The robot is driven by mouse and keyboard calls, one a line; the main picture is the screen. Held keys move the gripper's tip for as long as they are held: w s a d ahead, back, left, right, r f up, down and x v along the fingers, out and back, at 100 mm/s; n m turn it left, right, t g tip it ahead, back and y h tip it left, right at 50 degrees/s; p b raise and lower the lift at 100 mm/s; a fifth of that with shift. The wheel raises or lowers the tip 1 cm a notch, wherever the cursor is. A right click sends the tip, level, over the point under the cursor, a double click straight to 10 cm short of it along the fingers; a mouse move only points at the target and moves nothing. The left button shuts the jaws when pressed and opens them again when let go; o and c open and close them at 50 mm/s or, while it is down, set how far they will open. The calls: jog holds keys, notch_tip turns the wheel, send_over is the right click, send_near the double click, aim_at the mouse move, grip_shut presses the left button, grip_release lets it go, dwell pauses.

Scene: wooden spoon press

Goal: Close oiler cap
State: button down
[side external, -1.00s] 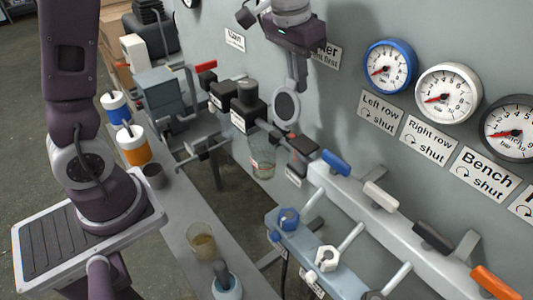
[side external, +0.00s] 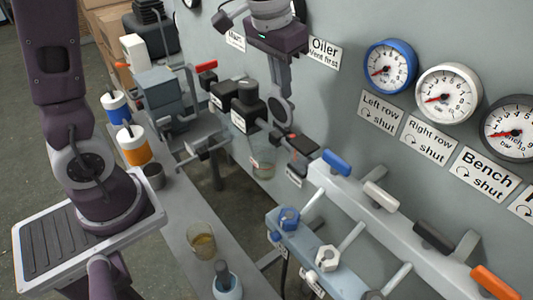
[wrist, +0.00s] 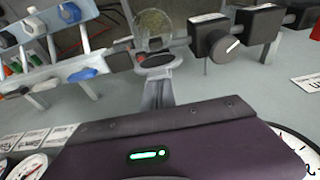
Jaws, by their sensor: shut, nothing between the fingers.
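The oiler has a clear glass bowl (side external: 263,164) under a dark block on the wall pipe. The fingertips partly overlap the cap's edge.
Dark valve blocks (side external: 247,105) sit left of the oiler on the same pipe. An "Oiler" sign (side external: 325,52) is on the wall behind. Blue (side external: 336,163) and white levers stand to the right. Below, a bench holds a glass of amber liquid (side external: 202,241).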

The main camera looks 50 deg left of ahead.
jog(key=shift+s+f, duration=0.35)
jog(key=shift+s, duration=0.35)
jog(key=shift+w+r+v, duration=0.1)
jog(key=shift+w+v, duration=0.2)
jog(key=shift+v, duration=1.05)
jog(key=shift+w+r+v, duration=0.1)
jog(key=shift+w+v, duration=0.25)
jog(key=shift+v, duration=1)
jog(key=shift+w+v, duration=0.3)
jog(key=shift+v, duration=1.1)
jog(key=s+f+t, duration=0.1)
jog(key=s+f, duration=0.1)
jog(key=s, duration=0.7)
jog(key=s+f+t, duration=0.2)
jog(key=s, duration=0.8)
jog(key=shift+s+a+f, duration=0.3)
jog(key=shift+s+f, duration=0.05)
jog(key=c, duration=2.2)
grip_release()
